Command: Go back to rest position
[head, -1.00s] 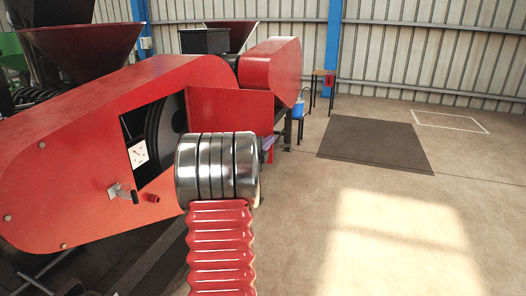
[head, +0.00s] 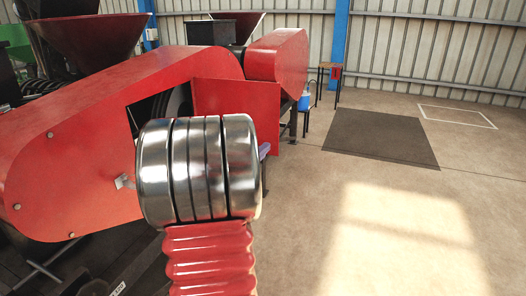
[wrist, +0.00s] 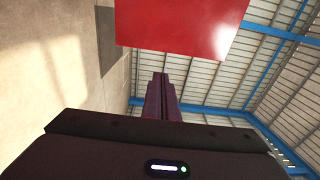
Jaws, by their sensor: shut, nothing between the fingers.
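My gripper (wrist: 161,95) shows in the wrist view with its dark fingers together and nothing between them. In the head view my arm's metal joint and red bellows stand in front of the press, and most of the gripper is hidden behind them. The red screw press (head: 75,140) fills the left half of the head view. Its flat red door panel (head: 237,108) stands open, beside an opening mostly covered by my arm. In the wrist view a red panel (wrist: 185,25) lies beyond the fingertips, apart from them.
A dark mat (head: 380,136) lies on the concrete floor at the right. A small table (head: 328,75) stands by the blue post (head: 339,40) at the back wall. The floor at right is open. A red hopper (head: 95,38) rises at upper left.

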